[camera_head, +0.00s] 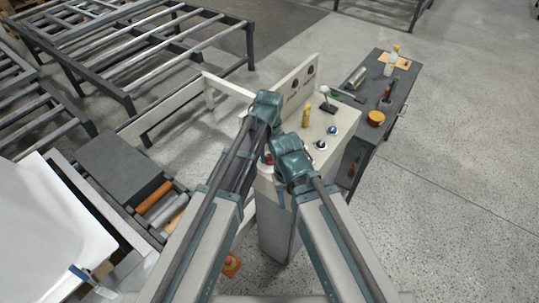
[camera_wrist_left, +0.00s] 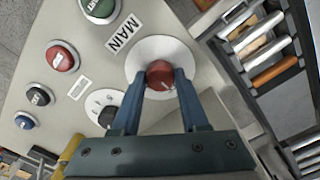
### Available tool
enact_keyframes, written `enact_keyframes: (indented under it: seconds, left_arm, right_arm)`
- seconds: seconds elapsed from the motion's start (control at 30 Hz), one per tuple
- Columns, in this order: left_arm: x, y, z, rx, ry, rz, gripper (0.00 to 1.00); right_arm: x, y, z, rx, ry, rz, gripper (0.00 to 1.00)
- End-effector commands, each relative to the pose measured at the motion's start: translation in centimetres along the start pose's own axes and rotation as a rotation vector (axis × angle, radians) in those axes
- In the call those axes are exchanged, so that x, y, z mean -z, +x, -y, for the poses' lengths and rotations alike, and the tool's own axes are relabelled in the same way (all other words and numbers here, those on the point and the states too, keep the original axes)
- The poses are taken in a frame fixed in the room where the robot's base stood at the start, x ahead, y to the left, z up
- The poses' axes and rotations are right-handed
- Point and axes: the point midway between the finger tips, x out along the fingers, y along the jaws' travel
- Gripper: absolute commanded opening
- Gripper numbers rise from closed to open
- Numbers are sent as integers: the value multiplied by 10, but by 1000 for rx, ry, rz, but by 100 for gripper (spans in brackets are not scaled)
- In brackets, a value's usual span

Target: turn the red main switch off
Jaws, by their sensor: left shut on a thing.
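The red main switch (camera_wrist_left: 160,74) is a round red knob on a pale disc beside a "MAIN" label (camera_wrist_left: 123,33). A short white mark on it points down and slightly right in the left wrist view. My left gripper (camera_wrist_left: 162,80) is shut on the knob, one blue finger on each side. In the head view the knob shows only as a bit of red (camera_head: 267,158) between my arms. It sits at the near left of the cream control console (camera_head: 345,118). My right arm's teal joint hangs over the console's near edge; its fingers cannot be made out.
Near the switch are a black dial (camera_wrist_left: 106,113), a red button (camera_wrist_left: 62,57) and a green button (camera_wrist_left: 100,8). A yellow part (camera_head: 307,115) and a white-knobbed lever (camera_head: 326,98) stand on the console. A dark bench (camera_head: 401,92) is behind right; a roller conveyor (camera_head: 170,210) is left.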

Motion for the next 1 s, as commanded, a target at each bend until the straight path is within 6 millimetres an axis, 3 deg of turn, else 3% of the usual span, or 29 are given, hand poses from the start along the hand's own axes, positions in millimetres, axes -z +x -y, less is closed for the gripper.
enact_keyframes:
  seconds: [0.3,0.33,0.5,1.0]
  left_arm:
    - [0,0,0,0,-2,0,0]
    - [0,0,0,0,-2,0,47]
    - [0,0,0,0,-1,0,74]
    - [0,-10,0,0,-1,0,74]
  right_arm:
    - [0,0,0,0,0,0,50]
    - [0,0,0,0,0,0,50]
    - [0,0,0,0,0,0,50]
    - [-1,-10,-1,0,0,0,50]
